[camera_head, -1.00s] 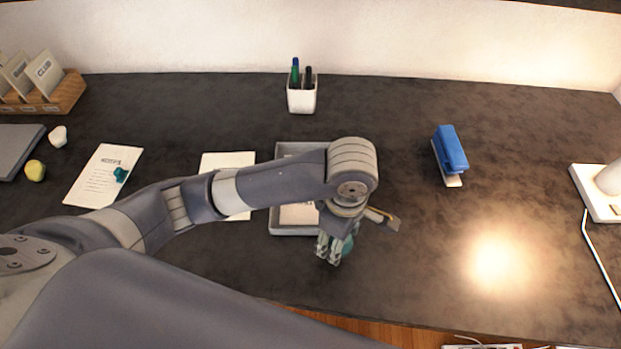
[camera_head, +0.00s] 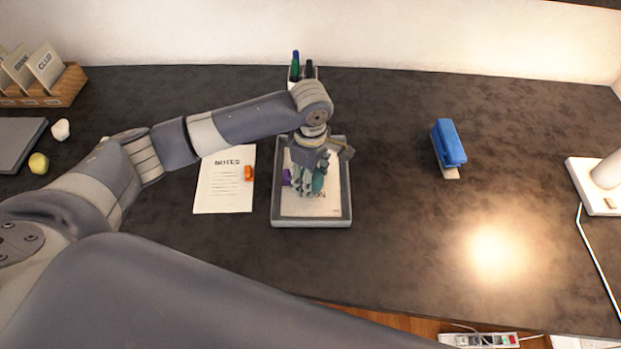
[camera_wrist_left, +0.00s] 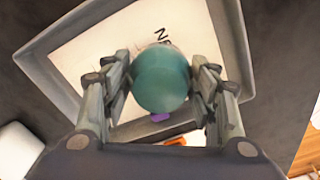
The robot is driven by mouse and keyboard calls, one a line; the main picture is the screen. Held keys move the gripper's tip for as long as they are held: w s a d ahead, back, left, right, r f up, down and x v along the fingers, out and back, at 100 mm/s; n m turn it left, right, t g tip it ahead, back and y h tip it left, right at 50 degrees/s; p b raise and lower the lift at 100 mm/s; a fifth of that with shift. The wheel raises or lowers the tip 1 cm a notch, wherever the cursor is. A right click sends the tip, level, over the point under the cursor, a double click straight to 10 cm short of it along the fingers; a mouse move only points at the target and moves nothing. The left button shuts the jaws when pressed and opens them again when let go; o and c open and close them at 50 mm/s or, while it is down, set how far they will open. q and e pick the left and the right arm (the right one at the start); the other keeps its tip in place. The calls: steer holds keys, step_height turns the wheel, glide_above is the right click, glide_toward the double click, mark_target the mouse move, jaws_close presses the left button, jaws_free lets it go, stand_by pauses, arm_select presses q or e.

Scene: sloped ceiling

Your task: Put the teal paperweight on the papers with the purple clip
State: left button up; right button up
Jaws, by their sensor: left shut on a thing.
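My left gripper (camera_head: 310,190) is shut on the teal paperweight (camera_head: 319,183), which also shows between the fingers in the left wrist view (camera_wrist_left: 162,80). The gripper points down over a grey tray (camera_head: 312,223) holding white papers (camera_head: 300,210). A purple clip (camera_head: 286,177) is on the left side of these papers, and a bit of it shows below the paperweight in the left wrist view (camera_wrist_left: 160,117). I cannot tell whether the paperweight touches the papers. My right gripper is not in view.
Left of the tray lies a notes sheet (camera_head: 225,195) with an orange clip (camera_head: 249,173). A pen cup (camera_head: 294,75) stands behind my arm. A blue stapler (camera_head: 448,145) and a lamp base (camera_head: 600,185) are at the right. The dark desk between tray and stapler is clear.

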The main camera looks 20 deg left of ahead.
arm_select(q)
steer(key=shift+f, duration=1.1)
steer(key=o, duration=1.3)
steer(key=shift+s+f, duration=0.1)
steer(key=shift+f, duration=0.05)
steer(key=shift+o, duration=0.2)
steer(key=shift+r, duration=0.3)
step_height(320, 180, up, 12)
steer(key=shift+f+b, duration=0.1)
steer(key=shift+b, duration=0.35)
